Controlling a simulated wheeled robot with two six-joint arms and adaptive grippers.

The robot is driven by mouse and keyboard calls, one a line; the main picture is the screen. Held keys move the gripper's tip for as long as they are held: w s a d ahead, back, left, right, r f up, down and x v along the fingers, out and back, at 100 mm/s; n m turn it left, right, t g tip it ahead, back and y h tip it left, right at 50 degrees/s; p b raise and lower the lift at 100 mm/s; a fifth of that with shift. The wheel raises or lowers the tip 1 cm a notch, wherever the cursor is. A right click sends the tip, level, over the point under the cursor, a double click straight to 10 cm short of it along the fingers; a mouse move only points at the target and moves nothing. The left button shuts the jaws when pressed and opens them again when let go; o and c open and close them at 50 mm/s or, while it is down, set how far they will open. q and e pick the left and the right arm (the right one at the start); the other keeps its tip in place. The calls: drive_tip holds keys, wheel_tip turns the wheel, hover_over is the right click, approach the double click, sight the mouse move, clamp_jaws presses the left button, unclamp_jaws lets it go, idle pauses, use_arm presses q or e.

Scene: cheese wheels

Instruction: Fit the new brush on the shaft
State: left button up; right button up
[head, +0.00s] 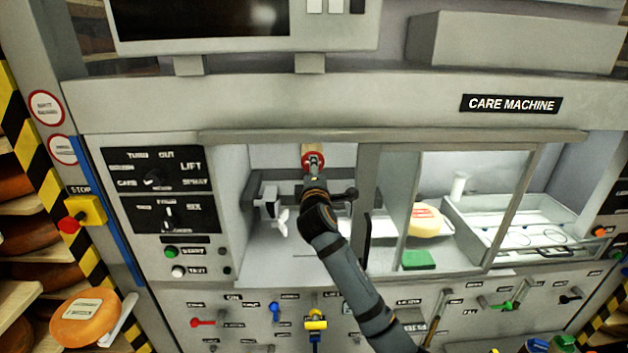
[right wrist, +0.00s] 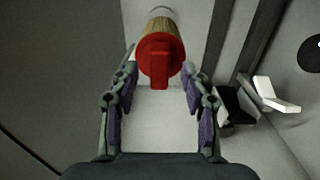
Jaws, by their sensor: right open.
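A brush with a tan, bristly round body (right wrist: 160,28) and a red end cap (right wrist: 157,60) with a tab is straight ahead in the right wrist view. In the head view the red cap (head: 313,158) shows inside the machine opening, with a bit of tan above it. My right gripper (right wrist: 160,74) is open, one finger on each side of the red cap, with gaps visible between fingers and cap. In the head view my right gripper (head: 314,176) is small and partly hides the cap. The shaft is not visible; what holds the brush is hidden. My left gripper is out of view.
The opening has a white bladed part (head: 280,222) at left and a door frame (head: 382,200) at right. Behind the window are a cheese wheel (head: 425,222), a green block (head: 419,260) and a tray (head: 530,212). Control panels with levers (head: 203,322) lie around and below.

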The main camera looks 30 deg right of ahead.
drive_tip(key=v, duration=1)
drive_tip(key=shift+s+a, duration=0.15)
drive_tip(key=shift+s, duration=0.05)
